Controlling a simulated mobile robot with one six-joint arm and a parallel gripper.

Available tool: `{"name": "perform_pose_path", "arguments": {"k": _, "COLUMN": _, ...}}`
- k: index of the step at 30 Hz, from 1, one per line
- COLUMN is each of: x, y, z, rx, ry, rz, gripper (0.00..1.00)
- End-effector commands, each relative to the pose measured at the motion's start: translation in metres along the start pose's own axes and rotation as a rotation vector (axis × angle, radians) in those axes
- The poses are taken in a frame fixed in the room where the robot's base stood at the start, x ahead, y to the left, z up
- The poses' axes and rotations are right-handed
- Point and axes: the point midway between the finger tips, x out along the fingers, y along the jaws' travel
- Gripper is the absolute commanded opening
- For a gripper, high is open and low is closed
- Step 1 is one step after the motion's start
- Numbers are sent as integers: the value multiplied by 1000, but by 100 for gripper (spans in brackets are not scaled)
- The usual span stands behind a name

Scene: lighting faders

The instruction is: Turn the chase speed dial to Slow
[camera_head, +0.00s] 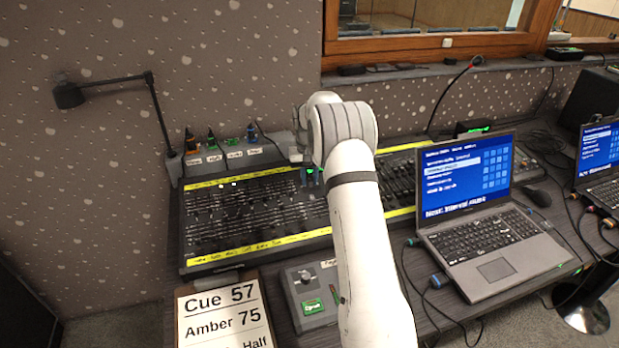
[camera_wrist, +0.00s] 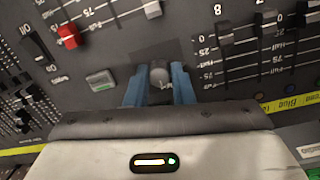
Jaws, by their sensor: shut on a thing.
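In the wrist view a small round grey dial knob (camera_wrist: 158,75) stands on the dark console panel, with a pale mark on its face. My gripper (camera_wrist: 159,84) has its two blue fingers closed on either side of the knob. In the head view my gripper (camera_head: 311,173) is at the upper middle of the lighting console (camera_head: 250,216), partly hidden by my arm. The knob itself cannot be made out there. The dial's lettering is too small or covered to read, so its exact setting cannot be told.
Near the knob are a grey button (camera_wrist: 100,82), a red fader cap (camera_wrist: 68,36), an on/off switch (camera_wrist: 35,45) and faders (camera_wrist: 240,38) at the right. A laptop (camera_head: 490,210), a cue sheet (camera_head: 225,318) and a small control box (camera_head: 312,300) surround the console.

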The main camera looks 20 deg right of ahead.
Motion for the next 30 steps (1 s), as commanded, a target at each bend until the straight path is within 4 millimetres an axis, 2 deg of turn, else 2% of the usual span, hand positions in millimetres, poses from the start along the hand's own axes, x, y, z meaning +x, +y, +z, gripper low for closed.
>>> {"name": "perform_pose_path", "arguments": {"k": 8, "x": -1, "y": 0, "z": 0, "rx": -164, "ry": 11, "rz": 15, "gripper": 0}}
{"name": "perform_pose_path", "arguments": {"k": 30, "x": -1, "y": 2, "z": 0, "rx": -856, "ry": 51, "rz": 75, "gripper": 0}}
